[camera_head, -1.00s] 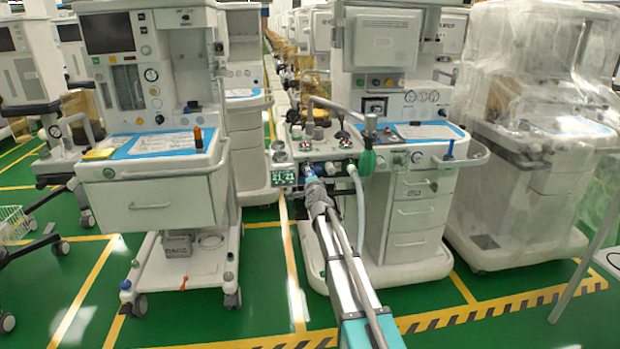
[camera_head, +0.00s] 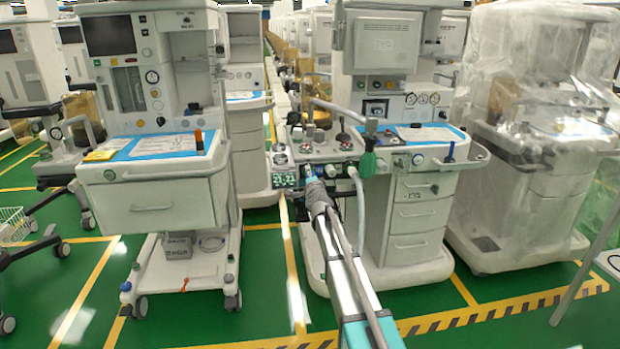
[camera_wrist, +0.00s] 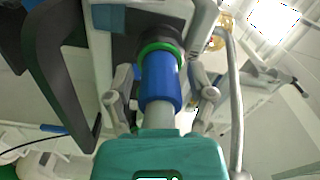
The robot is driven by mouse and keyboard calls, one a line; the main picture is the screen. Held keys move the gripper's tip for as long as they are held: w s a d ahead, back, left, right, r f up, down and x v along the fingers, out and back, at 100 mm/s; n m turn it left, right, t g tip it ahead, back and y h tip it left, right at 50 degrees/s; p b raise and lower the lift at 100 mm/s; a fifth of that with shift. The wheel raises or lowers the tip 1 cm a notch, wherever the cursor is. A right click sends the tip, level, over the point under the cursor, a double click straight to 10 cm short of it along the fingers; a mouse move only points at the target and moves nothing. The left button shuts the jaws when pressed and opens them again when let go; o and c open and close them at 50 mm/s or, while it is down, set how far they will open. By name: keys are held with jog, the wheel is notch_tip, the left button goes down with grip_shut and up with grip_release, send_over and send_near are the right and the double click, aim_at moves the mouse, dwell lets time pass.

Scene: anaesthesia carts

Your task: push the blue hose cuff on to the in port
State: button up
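The blue hose cuff (camera_wrist: 161,82) is in the middle of the wrist view, with a green ring (camera_wrist: 158,48) at its far end and a short grey hose piece (camera_wrist: 159,118) at its near end. The cuff lines up with a dark round port (camera_wrist: 160,33) just beyond the ring. Whether it is fully seated cannot be told. My gripper (camera_wrist: 161,88) has a finger on each side of the cuff and appears closed on it. In the head view my gripper (camera_head: 313,184) is at the front of the middle machine, where the cuff is tiny.
The middle anaesthesia machine (camera_head: 418,215) has a white hose (camera_head: 361,200) hanging just right of my gripper. Another cart (camera_head: 150,204) stands to the left, and a plastic-covered one (camera_head: 535,150) to the right. Green floor is clear in front.

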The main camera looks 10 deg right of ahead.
jog(key=shift+o, duration=0.2)
jog(key=shift+s, duration=0.15)
jog(key=s, duration=1.1)
jog(key=shift+s, duration=0.35)
dwell(0.6)
jog(key=s+a+f+n+g+y, duration=0.2)
jog(key=s+f+n+g, duration=0.35)
jog(key=s, duration=0.25)
jog(key=s+a+f+n+g+y, duration=0.1)
jog(key=s+a+f+n+g, duration=0.3)
jog(key=s+f, duration=0.3)
jog(key=s+d+f+n+g+h, duration=0.1)
jog(key=s+d+f+n+g, duration=0.15)
jog(key=s, duration=0.45)
jog(key=s+d+f+n+g+h, duration=0.1)
jog(key=s+d+f+g, duration=0.15)
jog(key=s, duration=0.45)
jog(key=s+d+f+n+g+h, duration=0.1)
jog(key=s+n+g, duration=0.15)
jog(key=s, duration=0.45)
notch_tip(320, 180, up, 32)
jog(key=g+p, duration=0.1)
jog(key=p, duration=3)
jog(key=shift+d+f+m+p, duration=0.2)
jog(key=shift+d+m+p, duration=0.1)
jog(key=shift+m+p, duration=0.05)
